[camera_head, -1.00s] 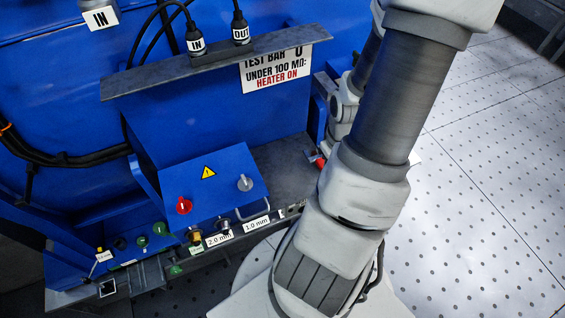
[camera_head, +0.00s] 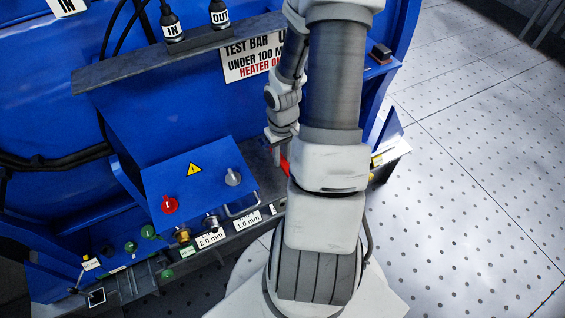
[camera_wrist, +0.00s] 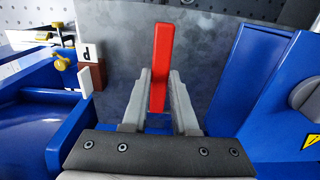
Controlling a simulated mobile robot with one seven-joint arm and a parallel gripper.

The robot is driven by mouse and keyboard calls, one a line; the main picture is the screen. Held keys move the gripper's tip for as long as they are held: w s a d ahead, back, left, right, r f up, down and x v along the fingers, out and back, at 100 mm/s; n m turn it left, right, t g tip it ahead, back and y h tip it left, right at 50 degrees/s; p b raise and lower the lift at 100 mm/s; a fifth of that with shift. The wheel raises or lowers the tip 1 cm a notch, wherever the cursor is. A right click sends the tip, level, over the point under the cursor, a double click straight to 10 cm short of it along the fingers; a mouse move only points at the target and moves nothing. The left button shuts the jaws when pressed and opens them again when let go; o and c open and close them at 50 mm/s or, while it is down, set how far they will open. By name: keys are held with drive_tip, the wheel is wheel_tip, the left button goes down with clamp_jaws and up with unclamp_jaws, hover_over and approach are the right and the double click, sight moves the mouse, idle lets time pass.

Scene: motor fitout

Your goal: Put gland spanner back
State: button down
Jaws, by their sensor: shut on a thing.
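The gland spanner (camera_wrist: 161,45) shows as a red bar in the wrist view, upright in the picture between the two grey fingers of my gripper (camera_wrist: 161,78). The gripper is shut on it. In the head view only a small red part of the spanner (camera_head: 284,164) shows, just left of my arm, near the right end of the grey ledge. My arm hides most of the gripper and the area behind it there.
A blue box (camera_head: 200,185) with a red and a grey knob stands left of the gripper. The grey metal plate (camera_wrist: 215,55) fills the wrist view's background. A brass knob (camera_wrist: 62,62) and a lettered white tag (camera_wrist: 88,51) are at left. Perforated floor lies right.

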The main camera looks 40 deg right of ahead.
sight(282, 161)
drive_tip(key=shift+f, duration=1.45)
drive_tip(key=shift+f+b, duration=0.15)
drive_tip(key=shift+b, duration=0.25)
drive_tip(key=c, duration=0.7)
unclamp_jaws()
wheel_tip(282, 161, up, 12)
drive_tip(key=p, duration=0.3)
drive_tip(key=shift+r+p, duration=0.2)
drive_tip(key=shift+p, duration=0.15)
